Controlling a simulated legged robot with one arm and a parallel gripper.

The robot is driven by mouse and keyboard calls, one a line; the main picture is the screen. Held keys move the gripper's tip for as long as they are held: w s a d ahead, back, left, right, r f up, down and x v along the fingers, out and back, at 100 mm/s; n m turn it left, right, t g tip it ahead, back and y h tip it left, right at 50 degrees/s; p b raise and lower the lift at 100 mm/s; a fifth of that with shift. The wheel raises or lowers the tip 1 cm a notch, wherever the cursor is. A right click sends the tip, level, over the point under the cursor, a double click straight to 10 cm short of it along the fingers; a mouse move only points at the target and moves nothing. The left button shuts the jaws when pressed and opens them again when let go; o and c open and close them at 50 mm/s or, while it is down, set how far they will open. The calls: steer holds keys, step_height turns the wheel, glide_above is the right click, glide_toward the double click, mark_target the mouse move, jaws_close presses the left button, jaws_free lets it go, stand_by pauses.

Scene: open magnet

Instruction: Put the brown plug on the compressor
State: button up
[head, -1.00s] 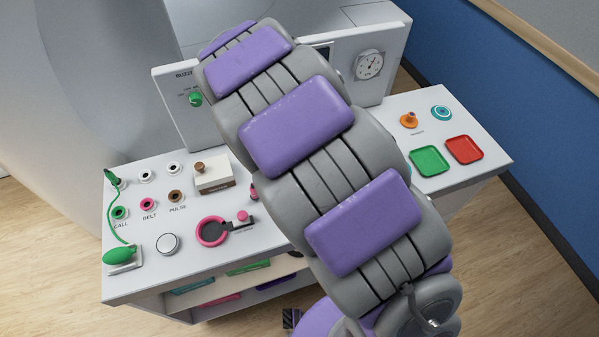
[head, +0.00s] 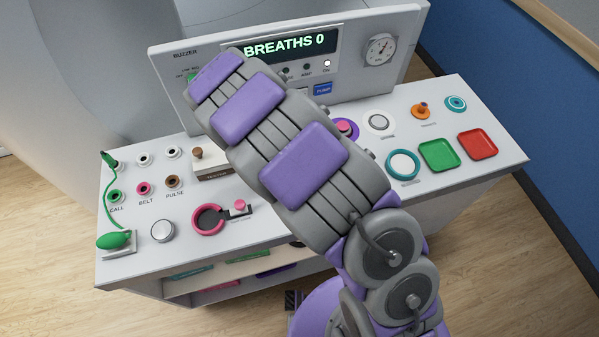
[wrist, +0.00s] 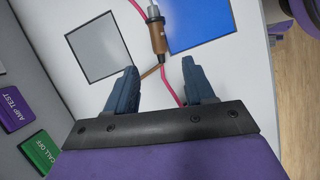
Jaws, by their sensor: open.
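In the wrist view, the brown plug (wrist: 158,40) with a silvery tip lies on a pale surface. My gripper (wrist: 159,64) is open, with its two dark blue fingers apart. The plug is just beyond the fingertips, roughly in line with the gap, and not gripped. A brown cord runs back from it between the fingers; a pink cord (wrist: 138,12) passes beside it. In the head view my arm hides the gripper and the plug. No compressor label is readable; a gauge (head: 379,48) and a blue PUMP button (head: 323,89) are on the upright panel.
In the wrist view, a grey square (wrist: 92,46) and a blue square (wrist: 198,20) flank the plug. In the head view, the console carries a TESTER box (head: 213,163), a brown PULSE socket (head: 173,181), a pink ring (head: 208,219), a green tray (head: 438,156) and a red tray (head: 477,144).

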steer(key=x, duration=0.3)
steer(key=shift+d+f+b, duration=0.15)
steer(key=shift+f+b, duration=0.05)
steer(key=shift+b, duration=0.1)
steer(key=shift+d+f, duration=0.1)
steer(key=shift+f, duration=0.55)
steer(key=d+f+b, duration=0.1)
steer(key=f, duration=0.1)
steer(key=d+f+b, duration=0.1)
steer(key=shift+w+d+f, duration=0.25)
steer(key=shift+d+f, duration=0.1)
steer(key=shift+d, duration=0.05)
steer(key=shift+c, duration=0.2)
steer(key=shift+a, duration=0.15)
jaws_close()
